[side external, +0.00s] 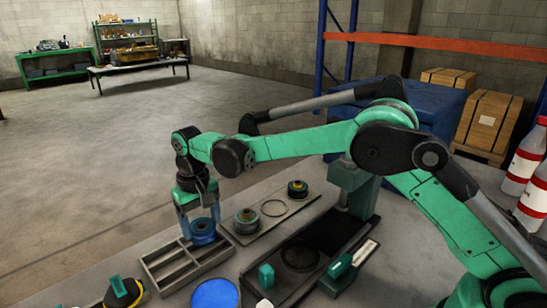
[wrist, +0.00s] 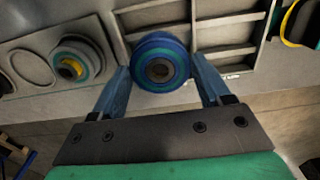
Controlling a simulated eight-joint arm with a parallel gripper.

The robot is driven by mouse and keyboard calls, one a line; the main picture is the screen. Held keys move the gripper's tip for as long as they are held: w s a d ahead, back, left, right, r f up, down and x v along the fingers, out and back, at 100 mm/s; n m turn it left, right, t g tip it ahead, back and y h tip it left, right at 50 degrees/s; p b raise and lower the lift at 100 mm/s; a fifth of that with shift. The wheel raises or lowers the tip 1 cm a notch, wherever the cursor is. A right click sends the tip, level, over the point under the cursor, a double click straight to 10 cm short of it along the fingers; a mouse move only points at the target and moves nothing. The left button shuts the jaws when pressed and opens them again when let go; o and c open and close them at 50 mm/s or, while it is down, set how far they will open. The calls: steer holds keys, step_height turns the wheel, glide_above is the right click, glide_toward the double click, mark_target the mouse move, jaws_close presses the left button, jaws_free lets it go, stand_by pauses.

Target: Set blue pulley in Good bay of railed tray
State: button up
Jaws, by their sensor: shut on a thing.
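The blue pulley (side external: 203,232) is a round grooved wheel with a dark centre hole. My gripper (side external: 199,218) points down and is shut on it at its sides. The wrist view shows the pulley (wrist: 160,60) between the two blue fingers (wrist: 162,74). The railed tray (side external: 160,268) is grey with low dividing walls. The pulley is at the tray's back right end in the side view, and overlaps its near edge (wrist: 190,82) in the wrist view. Whether it touches the tray cannot be told. No bay label is readable, so the Good bay cannot be identified.
A flat plate (side external: 262,232) beside the tray holds pulley-like parts (side external: 247,221) and an empty ring recess (side external: 274,207). A dark tray (side external: 325,240) lies to the right. A blue round lid or dish (side external: 215,294) and a yellow-black part (side external: 122,293) are in front.

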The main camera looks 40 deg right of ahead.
steer(key=shift+f, duration=0.15)
stand_by(0.4)
steer(key=shift+f, duration=0.85)
steer(key=o, duration=1.3)
steer(key=shift+c, duration=0.2)
steer(key=shift+r, duration=3.45)
steer(key=shift+r, duration=2)
